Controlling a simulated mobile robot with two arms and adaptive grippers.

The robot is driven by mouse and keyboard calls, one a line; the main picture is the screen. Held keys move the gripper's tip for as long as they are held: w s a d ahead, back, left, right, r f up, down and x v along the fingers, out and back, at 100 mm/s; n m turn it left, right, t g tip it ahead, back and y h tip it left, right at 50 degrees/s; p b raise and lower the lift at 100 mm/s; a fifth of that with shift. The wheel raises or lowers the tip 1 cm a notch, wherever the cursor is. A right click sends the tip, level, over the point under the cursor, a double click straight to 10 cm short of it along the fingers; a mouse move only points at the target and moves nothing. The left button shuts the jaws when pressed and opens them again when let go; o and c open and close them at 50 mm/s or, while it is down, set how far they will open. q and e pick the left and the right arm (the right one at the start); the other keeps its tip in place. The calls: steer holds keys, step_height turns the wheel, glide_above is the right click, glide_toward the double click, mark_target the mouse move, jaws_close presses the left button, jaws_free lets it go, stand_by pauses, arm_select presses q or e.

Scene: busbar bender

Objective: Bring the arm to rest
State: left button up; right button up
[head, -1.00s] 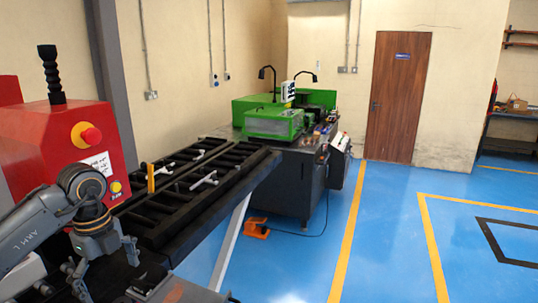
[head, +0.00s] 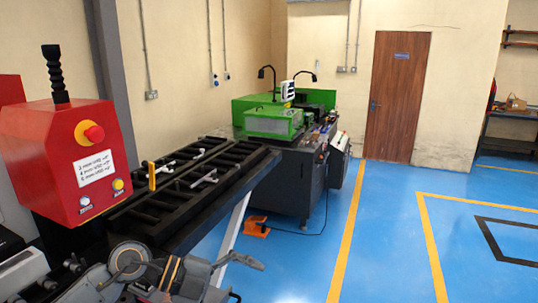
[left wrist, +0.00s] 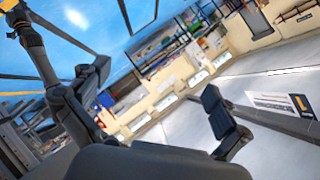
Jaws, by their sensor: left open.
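My left arm comes in at the bottom left of the head view, low in front of the black-framed bench. Its gripper (head: 232,262) points to the right, with one grey finger showing clearly over the blue floor beside the bench. In the left wrist view the gripper (left wrist: 155,112) has its two dark fingers wide apart, with nothing between them. The picture there is tilted. My right gripper is in neither view.
A red control box (head: 70,160) with a red knob stands at the left. The black bench (head: 200,225) runs back toward a green machine (head: 270,122). An orange foot pedal (head: 255,227) lies on the floor. Blue floor (head: 390,230) is clear to the right.

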arm_select(q)
steer(key=d+r+n+t+h, duration=0.1)
steer(key=d+r+t+h, duration=0.25)
steer(key=r+h, duration=0.2)
steer(key=w+a+r+n+t+y, duration=0.2)
steer(key=a+r+n+t, duration=0.2)
steer(key=n+t, duration=0.7)
steer(key=w+a+f+n+t+y, duration=0.2)
steer(key=a+f+n+t+y, duration=0.2)
steer(key=a+f+n+y, duration=0.7)
steer(key=s+a+f+n+g+y, duration=0.4)
steer(key=s+f+g+y, duration=0.15)
steer(key=f, duration=0.35)
steer(key=s+a+f+g, duration=0.1)
steer(key=s+f+g, duration=0.5)
steer(key=s, duration=0.5)
steer(key=s+f+g, duration=0.5)
steer(key=s+f, duration=0.3)
steer(key=s, duration=0.3)
step_height(320, 180, down, 25)
steer(key=s+a+f+g, duration=0.2)
steer(key=s+a+f, duration=0.1)
steer(key=s+f, duration=1.4)
steer(key=shift+s+f+m, duration=0.3)
steer(key=shift+s+f, duration=0.05)
steer(key=shift+s, duration=0.05)
